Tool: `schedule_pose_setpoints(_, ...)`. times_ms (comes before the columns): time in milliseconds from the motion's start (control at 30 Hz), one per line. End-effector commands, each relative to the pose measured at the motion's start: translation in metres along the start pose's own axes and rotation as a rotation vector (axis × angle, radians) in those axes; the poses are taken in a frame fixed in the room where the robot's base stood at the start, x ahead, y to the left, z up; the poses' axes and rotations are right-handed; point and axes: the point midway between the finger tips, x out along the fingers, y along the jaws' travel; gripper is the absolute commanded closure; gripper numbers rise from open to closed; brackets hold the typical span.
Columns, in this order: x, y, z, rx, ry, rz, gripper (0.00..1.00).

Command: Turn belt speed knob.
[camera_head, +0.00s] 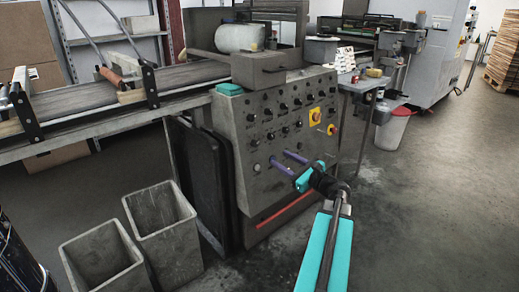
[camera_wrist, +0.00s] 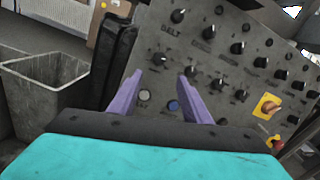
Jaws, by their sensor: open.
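The grey control panel (camera_head: 239,150) has several black knobs in rows. The upper-left knob (camera_wrist: 178,16) has a label below it that seems to read "BELT"; the smaller lettering is too blurred to read. That knob also shows at the panel's upper left in the head view (camera_head: 251,118). My gripper (camera_head: 280,157) is in front of the panel's lower part, with two purple fingers apart and nothing between them. In the wrist view my gripper (camera_wrist: 161,74) points at the panel, its fingertips below the upper-left knob. A second-row knob (camera_wrist: 158,58) appears just above the gap.
Two grey bins (camera_head: 103,262) stand at lower left. A conveyor (camera_head: 70,95) runs left. Open floor (camera_head: 420,220) lies to the right.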

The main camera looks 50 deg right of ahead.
Motion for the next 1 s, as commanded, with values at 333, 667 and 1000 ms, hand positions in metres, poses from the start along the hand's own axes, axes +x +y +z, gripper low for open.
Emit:
schedule_pose_setpoints(333,0.013,0.000,-0.002,-0.002,0.001,0.003,0.56)
schedule_pose_setpoints(667,0.055,0.000,-0.003,-0.002,0.001,0.004,0.56)
schedule_pose_setpoints(1000,0.104,0.000,-0.003,-0.002,0.001,0.003,0.56)
